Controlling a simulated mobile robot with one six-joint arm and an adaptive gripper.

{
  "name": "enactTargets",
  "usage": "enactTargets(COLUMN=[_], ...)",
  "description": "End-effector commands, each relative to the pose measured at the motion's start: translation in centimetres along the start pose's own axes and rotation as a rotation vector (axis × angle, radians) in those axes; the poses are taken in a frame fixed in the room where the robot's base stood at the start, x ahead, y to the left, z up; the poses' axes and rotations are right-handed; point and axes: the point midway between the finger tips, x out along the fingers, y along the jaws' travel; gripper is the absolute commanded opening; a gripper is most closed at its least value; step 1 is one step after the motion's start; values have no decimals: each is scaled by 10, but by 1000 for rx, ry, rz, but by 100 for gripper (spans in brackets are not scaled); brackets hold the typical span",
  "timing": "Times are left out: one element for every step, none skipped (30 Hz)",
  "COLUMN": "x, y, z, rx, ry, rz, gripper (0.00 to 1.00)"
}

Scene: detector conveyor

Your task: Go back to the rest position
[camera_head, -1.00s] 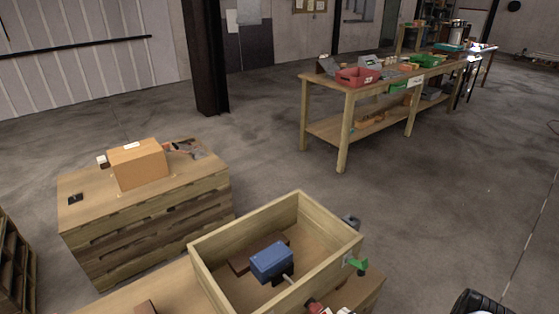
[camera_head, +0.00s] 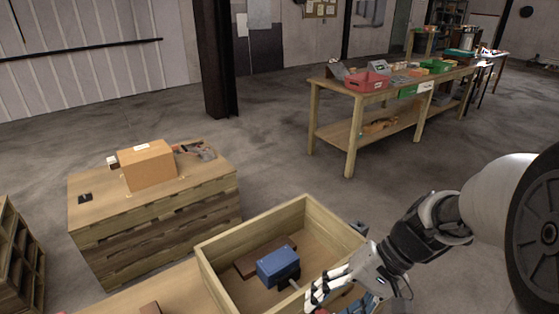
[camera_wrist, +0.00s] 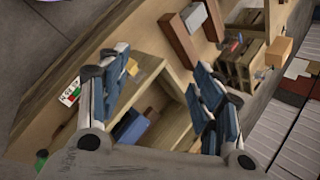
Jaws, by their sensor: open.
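My gripper (camera_head: 330,292) is at the lower right in the head view, at the front right rim of an open wooden box (camera_head: 211,265). In the wrist view my gripper (camera_wrist: 160,85) has its two blue-padded fingers spread wide apart with nothing between them. A blue block-shaped part (camera_head: 278,264) with a short rod lies inside the box, beside a flat brown piece (camera_head: 252,262). The blue part also shows in the wrist view (camera_wrist: 131,127), partly hidden by a finger. My arm hides the box's right corner.
A wooden crate-like table (camera_head: 110,205) at left carries a cardboard box (camera_head: 148,166) and small items. A long workbench (camera_head: 352,110) with a red bin (camera_head: 366,82) and green bins stands at the back right. A dark column (camera_head: 213,70) rises behind. Open floor lies between.

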Motion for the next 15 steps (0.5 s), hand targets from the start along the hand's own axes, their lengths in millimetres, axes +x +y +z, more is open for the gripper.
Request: enactTargets(x=[-8, -12, -17, -20, -24, -29, -33, -37, -42, -46, -50, -55, -58, -62, -66], y=[-5, -6, -7, -7, -7, -6, -6, -5, -4, -3, -2, -1, 0, 1, 3], z=[14, 21, 31, 37, 44, 52, 58, 64, 71, 76, 81, 87, 91, 94, 99], rx=[-38, -54, -75, -93, -108, -130, -146, -163, -185, -200, -216, -237, -251, -264, -281], ry=[32, 50, 74, 95, 118, 149, 175, 200, 239, 267, 297, 338, 368, 398, 434], rz=[62, 98, 144, 178, 210, 253, 284, 313, 352, 378, 404, 436, 457, 475, 498], gripper=[60, 60, 60, 60, 60, 60, 60, 60, 60, 60, 60, 60, 60, 60, 60])
